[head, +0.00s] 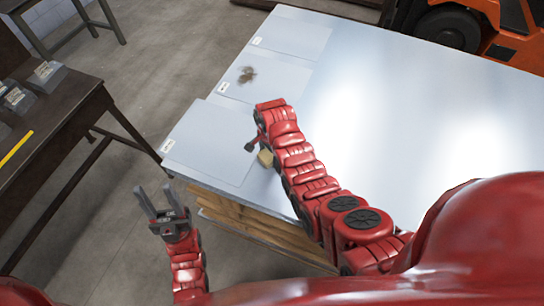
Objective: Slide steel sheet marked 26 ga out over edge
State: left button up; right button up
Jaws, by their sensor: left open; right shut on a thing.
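Three thin grey steel sheets lie along the left side of the table, each with a small white label too small to read. The front sheet (205,140) reaches out past the table's left edge; the middle sheet (282,72) has a brown stain; the back sheet (295,35) lies behind it. My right gripper (257,149) is low over the right part of the front sheet, shut on a small tan block (265,158); the arm partly hides its fingers. My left gripper (158,203) is open and empty, fingers up, left of the table and in front of the overhanging sheet.
The large shiny metal tabletop (410,95) is bare to the right. Wooden boards (250,221) show under its near edge. A dark bench (55,125) at left holds grey blocks (45,75) and a yellow bar (16,148). An orange forklift (485,25) stands behind. Floor lies between bench and table.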

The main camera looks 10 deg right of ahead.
jog(key=shift+a+f, duration=0.1)
jog(key=shift+a, duration=0.1)
jog(key=shift+w+a+b, duration=0.5)
jog(key=shift+a+b, duration=0.25)
jog(key=shift+b, duration=0.05)
jog(key=shift+w+a, duration=0.15)
jog(key=shift+a, duration=0.1)
jog(key=shift+w+a+b, duration=0.45)
jog(key=shift+b, duration=0.4)
jog(key=shift+r, duration=0.25)
